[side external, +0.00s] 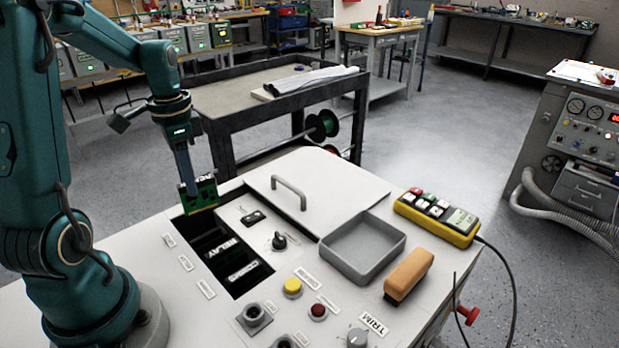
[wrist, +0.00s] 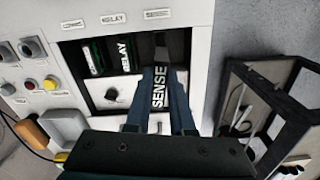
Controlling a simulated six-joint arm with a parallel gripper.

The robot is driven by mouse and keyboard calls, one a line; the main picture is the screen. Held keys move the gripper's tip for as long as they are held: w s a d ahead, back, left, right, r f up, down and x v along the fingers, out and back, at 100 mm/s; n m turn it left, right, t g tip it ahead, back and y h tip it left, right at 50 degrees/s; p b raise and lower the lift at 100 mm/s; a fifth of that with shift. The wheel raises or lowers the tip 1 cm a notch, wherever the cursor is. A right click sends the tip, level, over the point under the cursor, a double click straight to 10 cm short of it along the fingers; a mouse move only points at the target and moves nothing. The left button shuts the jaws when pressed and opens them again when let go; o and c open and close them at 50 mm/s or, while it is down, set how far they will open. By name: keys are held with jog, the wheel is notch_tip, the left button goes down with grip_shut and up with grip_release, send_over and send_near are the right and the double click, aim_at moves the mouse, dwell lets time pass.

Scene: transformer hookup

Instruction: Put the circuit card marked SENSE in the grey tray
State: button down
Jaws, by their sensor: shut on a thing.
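The green SENSE card (side external: 203,193) is held upright between the fingers of my gripper (side external: 188,186), at the far end of the card bay (side external: 190,230). It appears raised out of the bay; its lower edge is near the bay rim. In the wrist view the SENSE label (wrist: 158,88) faces up between my gripper's fingers (wrist: 160,90). The grey tray (side external: 362,269) sits empty on the panel, right of the bay; it also shows at lower left in the wrist view (wrist: 65,119).
A RELAY card (side external: 222,250) and another card (side external: 243,272) stay in the bay. A knob (side external: 279,240) and a lid with a raised handle (side external: 289,190) lie between bay and tray.

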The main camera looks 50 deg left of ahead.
jog(key=w+d+r+m, duration=0.4)
jog(key=w+r+m, duration=0.1)
jog(key=w+m, duration=0.15)
jog(key=m, duration=0.5)
send_over(346, 257)
notch_tip(346, 257, down, 5)
jog(key=shift+f, duration=1.65)
jog(key=shift+f, duration=0.1)
jog(key=c, duration=0.8)
grip_release()
